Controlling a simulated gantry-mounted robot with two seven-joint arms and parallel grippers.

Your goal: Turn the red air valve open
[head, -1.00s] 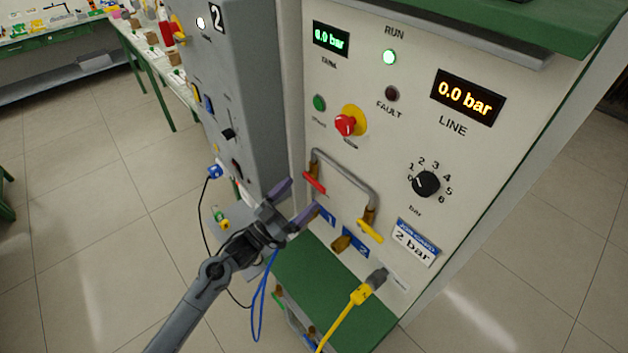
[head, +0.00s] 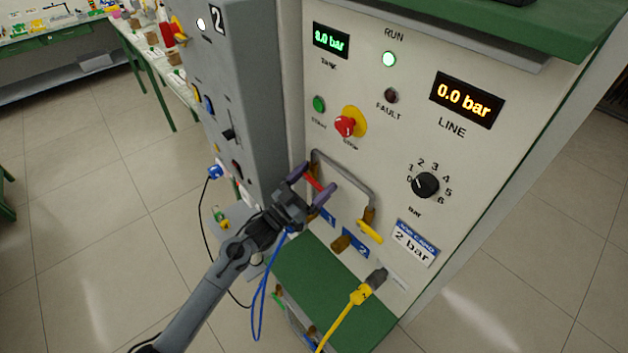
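The red air valve (head: 314,182) is a small red lever on the left leg of the grey pipe loop, on the front of the white panel. It slants down to the right. My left gripper (head: 318,185) is open, with its two purple fingers either side of the red lever in the picture. I cannot tell whether they touch it. The fingers and gripper body hide part of the lever's surroundings. My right gripper does not show.
A yellow lever (head: 370,231) sits on the pipe's right leg. The LINE display (head: 466,99) reads 0.0 bar. A red stop button (head: 346,126) and a black dial (head: 425,185) are on the panel. A yellow cable (head: 345,317) and a green ledge (head: 335,305) lie below.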

